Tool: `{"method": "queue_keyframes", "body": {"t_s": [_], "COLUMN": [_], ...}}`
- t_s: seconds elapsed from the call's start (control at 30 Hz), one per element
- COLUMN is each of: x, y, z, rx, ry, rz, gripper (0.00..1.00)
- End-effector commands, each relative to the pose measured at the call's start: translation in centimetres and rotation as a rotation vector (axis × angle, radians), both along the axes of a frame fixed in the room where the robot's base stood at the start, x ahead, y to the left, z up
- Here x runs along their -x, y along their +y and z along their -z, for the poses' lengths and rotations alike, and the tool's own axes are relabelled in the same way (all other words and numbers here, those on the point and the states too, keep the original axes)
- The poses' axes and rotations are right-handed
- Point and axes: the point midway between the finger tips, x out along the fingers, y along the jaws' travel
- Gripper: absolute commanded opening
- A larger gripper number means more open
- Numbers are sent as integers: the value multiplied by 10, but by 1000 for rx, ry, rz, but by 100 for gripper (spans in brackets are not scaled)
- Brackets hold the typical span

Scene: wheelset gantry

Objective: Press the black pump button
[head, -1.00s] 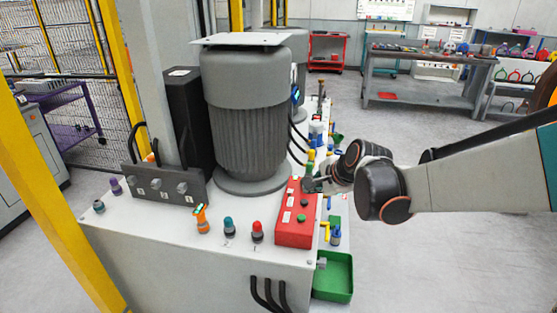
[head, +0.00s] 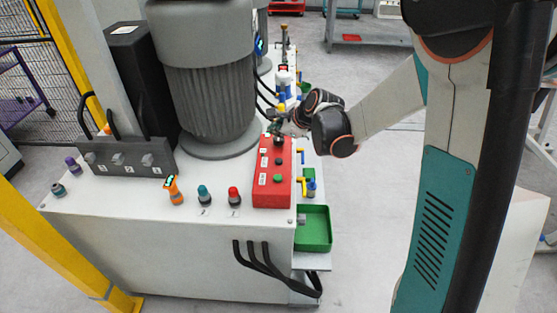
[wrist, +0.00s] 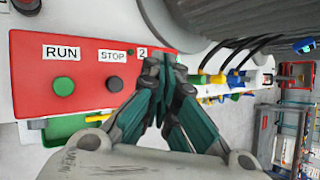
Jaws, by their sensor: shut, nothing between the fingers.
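The red control box (head: 271,190) lies along the right edge of the white machine top. It also shows in the wrist view (wrist: 30,90), with a green button (wrist: 63,86) below the RUN label and a black button (wrist: 115,84) below the STOP label. A label "2" sits right of STOP, and my fingers hide the box face below it. My gripper (wrist: 163,68) is shut and empty, its fingertips over the right end of the box. In the head view my gripper (head: 277,134) is at the box's far end. I cannot tell whether it touches.
A big grey motor (head: 207,90) stands left of the box. A red knob (head: 234,196), a teal knob (head: 204,195) and an orange lever (head: 173,190) stand on the near top. A green tray (head: 315,228) hangs at the right side. Open floor lies farther right.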

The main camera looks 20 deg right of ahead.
Motion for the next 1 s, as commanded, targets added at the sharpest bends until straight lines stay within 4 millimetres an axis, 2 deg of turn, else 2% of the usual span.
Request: {"method": "queue_keyframes", "body": {"t_s": [0.27,0.7,0.83,1.0], "x": [0,0,0,0], "y": [0,0,0,0], "z": [18,76,85,88], "rx": [1,1,1,1], "ry": [0,0,0,0], "rz": [-1,-1,-1,-1], "gripper": [0,0,0,0]}}
